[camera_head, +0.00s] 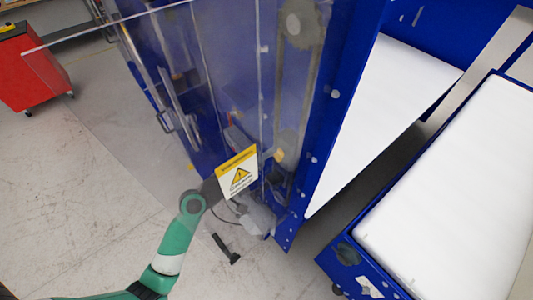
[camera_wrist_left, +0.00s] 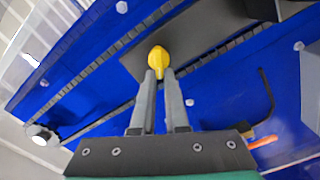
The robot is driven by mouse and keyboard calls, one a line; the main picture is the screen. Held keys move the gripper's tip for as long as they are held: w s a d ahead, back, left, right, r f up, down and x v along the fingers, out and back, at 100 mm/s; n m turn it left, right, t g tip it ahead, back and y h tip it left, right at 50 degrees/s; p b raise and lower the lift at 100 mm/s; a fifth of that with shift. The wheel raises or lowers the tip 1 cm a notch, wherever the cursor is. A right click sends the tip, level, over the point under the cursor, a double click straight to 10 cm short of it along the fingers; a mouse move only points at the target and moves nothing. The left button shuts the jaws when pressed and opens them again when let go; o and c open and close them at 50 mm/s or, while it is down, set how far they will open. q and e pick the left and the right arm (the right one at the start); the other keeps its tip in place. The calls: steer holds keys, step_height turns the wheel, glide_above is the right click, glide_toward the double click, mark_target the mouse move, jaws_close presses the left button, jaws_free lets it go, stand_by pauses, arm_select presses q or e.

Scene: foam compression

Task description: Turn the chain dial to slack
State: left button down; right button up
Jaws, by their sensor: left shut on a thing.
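The chain dial is a yellow knob (camera_wrist_left: 158,60) on a grey plate of the blue machine in the left wrist view. My left gripper (camera_wrist_left: 160,76) has its two grey fingers closed on the knob's near end. In the head view, my green left arm reaches behind the clear panel, and the warning label hides much of my gripper. A small yellow spot (camera_head: 279,155) just right of the label seems to be the dial. I cannot read the dial's setting. My right gripper is not in view.
The clear panel (camera_head: 110,110) with a yellow warning label (camera_head: 238,174) stands in front of the blue machine (camera_head: 335,95). White foam blocks (camera_head: 450,200) lie at the right. A red cabinet (camera_head: 30,68) stands at the far left. The floor between is mostly open.

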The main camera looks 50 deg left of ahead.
arm_select(q)
steer(key=c, duration=0.9)
jaws_free()
steer(key=s, duration=0.4)
steer(key=s+b, duration=0.1)
steer(key=s, duration=0.2)
steer(key=s+b, duration=0.1)
steer(key=s, duration=0.3)
steer(key=shift+s+a, duration=0.25)
steer(key=shift+s, duration=0.1)
